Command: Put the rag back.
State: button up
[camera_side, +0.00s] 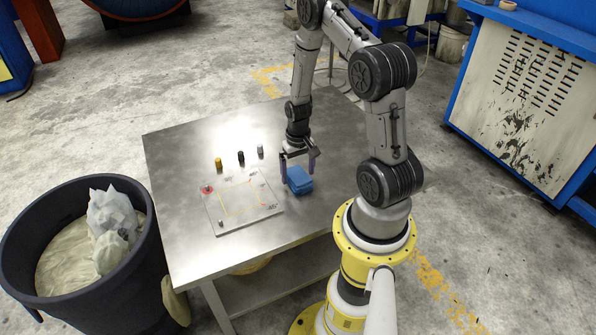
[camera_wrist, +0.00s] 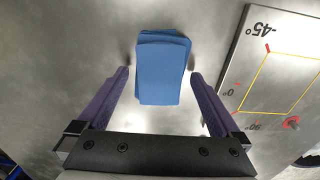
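The rag is a blue folded cloth (camera_side: 299,180) lying on the metal table, to the right of the marked plate. In the wrist view the blue rag (camera_wrist: 163,66) lies ahead of the fingertips and between their lines. My gripper (camera_side: 298,165) has purple fingers and is low over the table beside the rag. Whether the fingertips touch the rag cannot be told.
A black bin (camera_side: 60,285) with pale crumpled material stands left of the table.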

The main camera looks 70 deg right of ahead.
aim_at(298, 175)
notch_tip(298, 175, up, 12)
jog(key=w+a+r+n+t+h, duration=0.15)
jog(key=a+r+n, duration=0.25)
jog(key=a+r, duration=0.85)
jog(key=s+a+r+n+t+y, duration=0.1)
jog(key=s+a+r+n+t, duration=0.3)
jog(key=s+a+r, duration=0.6)
jog(key=shift+a+n, duration=0.45)
jog(key=shift+n, duration=0.05)
jog(key=shift+r+y, duration=0.1)
jog(key=shift+y, duration=0.15)
